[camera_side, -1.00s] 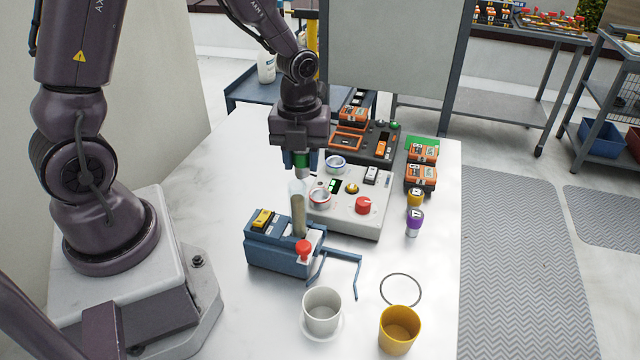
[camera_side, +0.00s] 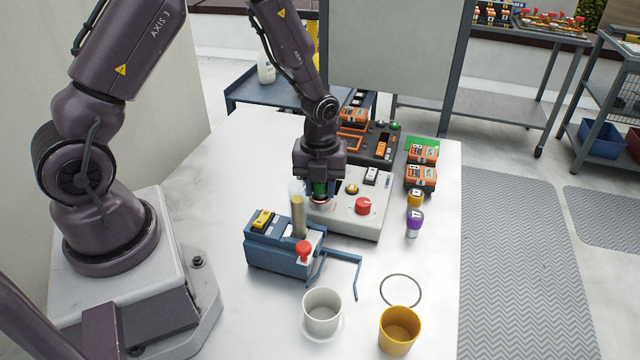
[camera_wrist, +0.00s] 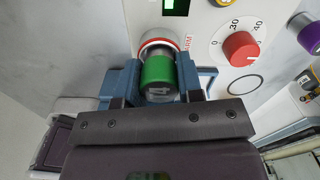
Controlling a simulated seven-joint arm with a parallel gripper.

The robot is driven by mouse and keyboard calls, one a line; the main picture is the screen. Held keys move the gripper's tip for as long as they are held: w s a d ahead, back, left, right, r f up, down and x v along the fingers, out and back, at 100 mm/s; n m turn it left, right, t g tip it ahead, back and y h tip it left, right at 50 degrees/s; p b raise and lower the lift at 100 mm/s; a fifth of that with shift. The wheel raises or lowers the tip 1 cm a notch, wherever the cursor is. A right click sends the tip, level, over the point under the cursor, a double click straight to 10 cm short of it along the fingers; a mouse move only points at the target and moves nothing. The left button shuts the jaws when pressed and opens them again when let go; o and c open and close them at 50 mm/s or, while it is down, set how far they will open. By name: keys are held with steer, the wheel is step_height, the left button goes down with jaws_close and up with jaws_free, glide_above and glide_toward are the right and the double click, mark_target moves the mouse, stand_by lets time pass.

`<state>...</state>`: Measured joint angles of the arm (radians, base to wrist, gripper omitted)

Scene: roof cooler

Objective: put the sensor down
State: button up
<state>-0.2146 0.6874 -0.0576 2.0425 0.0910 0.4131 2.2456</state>
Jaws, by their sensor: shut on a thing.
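The sensor is a short cylinder with a green cap marked 4 and a metal lower part. In the wrist view the sensor (camera_wrist: 158,70) sits between the blue fingers of my gripper (camera_wrist: 154,82), which is shut on it. Its metal end is at a red-rimmed round socket (camera_wrist: 143,42) on the white control box (camera_wrist: 204,22). I cannot tell whether it is inside the socket or just above it. In the side view my gripper (camera_side: 318,192) points down over the left part of the box (camera_side: 345,223), largely hiding the socket.
A blue holder (camera_side: 275,250) with a clear tube (camera_side: 298,215) stands close in front-left of my gripper. A red knob (camera_side: 363,206) is to the right on the box. A dark panel (camera_side: 380,145) stands behind. White (camera_side: 321,312) and yellow (camera_side: 399,330) cups are in front.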

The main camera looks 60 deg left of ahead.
steer(key=shift+f, duration=0.65)
steer(key=o, duration=0.9)
steer(key=shift+o, duration=0.6)
step_height(320, 180, up, 13)
steer(key=shift+r, duration=0.2)
steer(key=s+d+r+n+t, duration=0.2)
steer(key=s+r+n, duration=0.5)
steer(key=n, duration=0.5)
steer(key=s+d+r+n+t, duration=0.3)
steer(key=s+r+n, duration=0.5)
steer(key=n, duration=0.4)
steer(key=shift+s+d+r+n+t, duration=0.3)
steer(key=shift+d+r+n, duration=0.1)
steer(key=shift+d+r, duration=0.1)
